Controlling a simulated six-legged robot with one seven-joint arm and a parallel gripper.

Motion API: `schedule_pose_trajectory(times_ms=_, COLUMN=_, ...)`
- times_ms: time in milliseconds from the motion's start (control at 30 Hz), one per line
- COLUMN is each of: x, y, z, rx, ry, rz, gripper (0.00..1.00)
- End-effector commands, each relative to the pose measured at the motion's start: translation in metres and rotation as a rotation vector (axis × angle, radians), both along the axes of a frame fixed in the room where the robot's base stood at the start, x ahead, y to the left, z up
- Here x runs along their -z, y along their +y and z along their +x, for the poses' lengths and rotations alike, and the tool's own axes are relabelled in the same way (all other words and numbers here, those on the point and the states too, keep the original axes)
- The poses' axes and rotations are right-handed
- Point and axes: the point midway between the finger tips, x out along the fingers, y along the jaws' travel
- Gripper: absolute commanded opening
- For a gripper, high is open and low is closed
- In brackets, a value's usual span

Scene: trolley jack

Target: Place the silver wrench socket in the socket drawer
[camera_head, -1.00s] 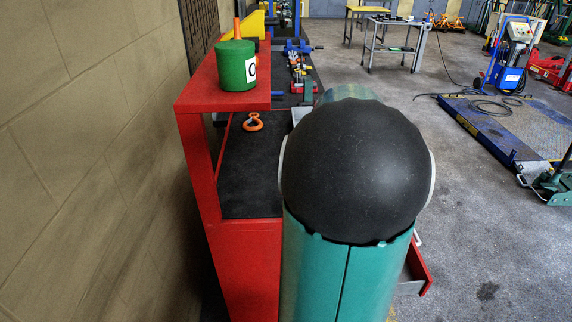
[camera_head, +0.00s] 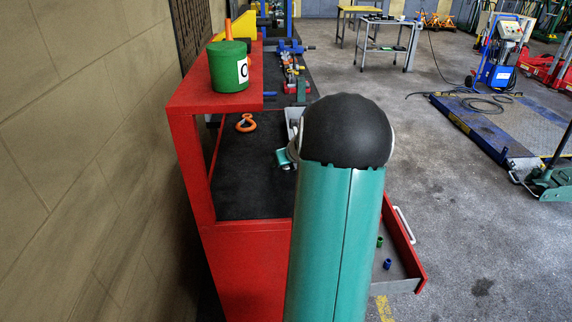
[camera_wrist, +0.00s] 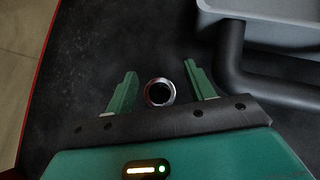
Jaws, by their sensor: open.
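In the wrist view the silver wrench socket (camera_wrist: 160,92) stands on the dark worktop, its round opening facing the camera. My gripper (camera_wrist: 160,82) is open, with one green finger on each side of the socket and a gap on both sides; I cannot tell how high the fingers are above the worktop. The red socket drawer (camera_head: 402,243) is pulled open at the right of the red workbench (camera_head: 245,265). A green socket (camera_head: 379,241) and a blue socket (camera_head: 387,264) lie in it.
A grey tray (camera_wrist: 262,22) and a thick dark bar (camera_wrist: 232,62) lie right of my gripper. An orange hook (camera_head: 246,123) lies on the worktop. A green canister (camera_head: 228,66) stands on the red shelf (camera_head: 190,98). A wall runs along the left.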

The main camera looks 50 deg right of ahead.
Motion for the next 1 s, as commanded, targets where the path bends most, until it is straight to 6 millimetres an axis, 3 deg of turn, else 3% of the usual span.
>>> schedule_pose_trajectory(times_ms=267, x=0.002, y=-0.001, z=0.002, rx=-0.001, ry=0.000, rz=0.001, gripper=0.52)
schedule_pose_trajectory(times_ms=500, x=0.002, y=-0.001, z=0.002, rx=-0.001, ry=0.000, rz=0.001, gripper=0.05)
schedule_pose_trajectory(times_ms=567, x=0.002, y=-0.001, z=0.002, rx=0.000, ry=0.000, rz=0.000, gripper=0.00)
schedule_pose_trajectory(times_ms=833, x=-0.003, y=-0.001, z=0.002, rx=-0.001, ry=-0.001, rz=-0.002, gripper=0.00)
schedule_pose_trajectory(times_ms=1000, x=-0.029, y=0.000, z=0.004, rx=-0.004, ry=-0.002, rz=-0.006, gripper=0.00)
